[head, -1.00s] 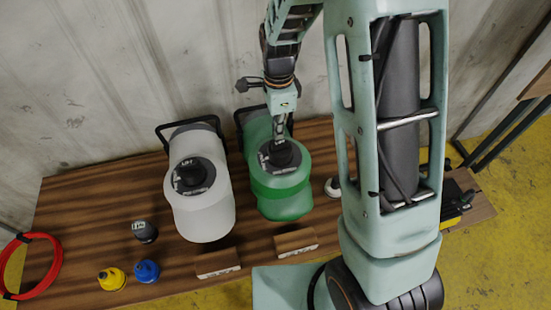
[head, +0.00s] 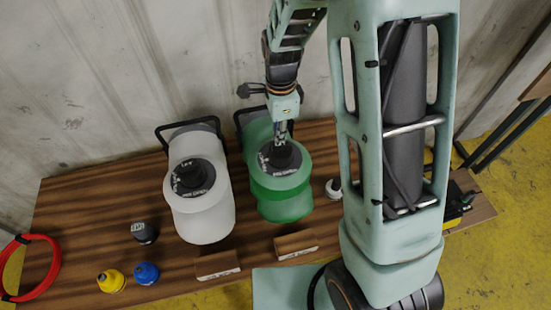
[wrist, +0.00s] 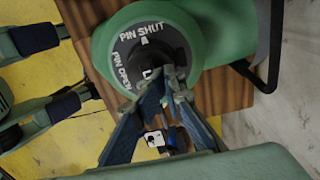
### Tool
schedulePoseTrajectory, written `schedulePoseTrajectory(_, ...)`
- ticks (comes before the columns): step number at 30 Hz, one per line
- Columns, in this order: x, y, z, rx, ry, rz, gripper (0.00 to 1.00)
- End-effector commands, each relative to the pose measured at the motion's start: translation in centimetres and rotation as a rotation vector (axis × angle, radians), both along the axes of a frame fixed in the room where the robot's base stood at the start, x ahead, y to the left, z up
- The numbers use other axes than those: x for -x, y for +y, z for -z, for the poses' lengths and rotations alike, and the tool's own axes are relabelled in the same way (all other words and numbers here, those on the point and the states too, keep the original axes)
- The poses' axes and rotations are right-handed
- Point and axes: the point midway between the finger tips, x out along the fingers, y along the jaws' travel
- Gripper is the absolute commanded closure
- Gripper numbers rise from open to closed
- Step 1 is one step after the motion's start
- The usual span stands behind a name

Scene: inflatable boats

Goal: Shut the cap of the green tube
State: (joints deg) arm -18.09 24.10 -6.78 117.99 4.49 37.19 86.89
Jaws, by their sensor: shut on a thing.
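The green tube (head: 285,208) lies on the wooden bench, with a black round cap (head: 282,155) in a dark ring on its upper face. In the wrist view the green tube (wrist: 225,25) shows a ring lettered PIN SHUT and PIN OPEN around the black cap (wrist: 170,52). My gripper (head: 281,138) reaches down to the cap from behind. In the wrist view the fingertips of my gripper (wrist: 163,88) are closed together at the cap's lower edge and hide part of it. The exact contact and the pin's position are hidden.
A white tube (head: 207,218) with a similar cap lies left of the green one. Wooden blocks (head: 217,265) sit in front. A black cap (head: 144,232), yellow piece (head: 111,281) and blue piece (head: 147,273) stand at left. A wall (head: 90,90) rises behind the bench.

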Motion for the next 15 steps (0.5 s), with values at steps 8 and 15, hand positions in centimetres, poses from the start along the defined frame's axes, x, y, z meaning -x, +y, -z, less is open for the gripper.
schedulePoseTrajectory(8, 0.9, -0.1, -3.2, 0.004, 0.025, -0.001, 1.0)
schedulePoseTrajectory(15, 0.7, -0.1, -5.7, 0.003, 0.02, 0.0, 1.0)
